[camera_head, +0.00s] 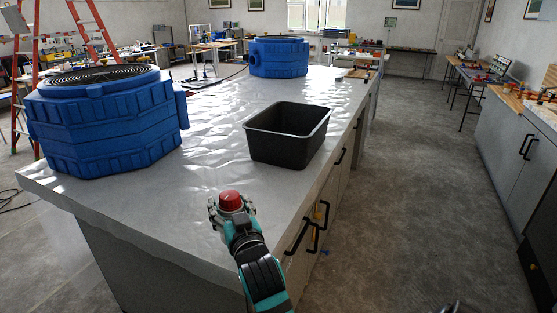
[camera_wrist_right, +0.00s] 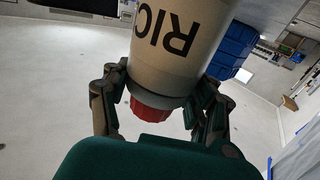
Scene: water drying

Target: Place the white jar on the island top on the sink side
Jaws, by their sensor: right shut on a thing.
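The white jar (camera_wrist_right: 178,42) shows large in the right wrist view, with dark letters "RIC" on its side and a red lid (camera_wrist_right: 150,108). In the head view mainly its red lid (camera_head: 231,200) shows. My right gripper (camera_head: 231,210) is shut around the jar, a finger on each side, near the lid end. It holds the jar over the near end of the pale grey island top (camera_head: 190,195). The gap between jar and top is hard to judge. I see no clear sink. My left gripper is out of view.
A dark open tub (camera_head: 280,152) stands on the island top beyond the jar. A large blue ribbed unit (camera_head: 105,130) stands at left, another (camera_head: 278,58) at the far end. The top between the tub and the near blue unit is clear. Black handles (camera_head: 298,236) jut from the right side.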

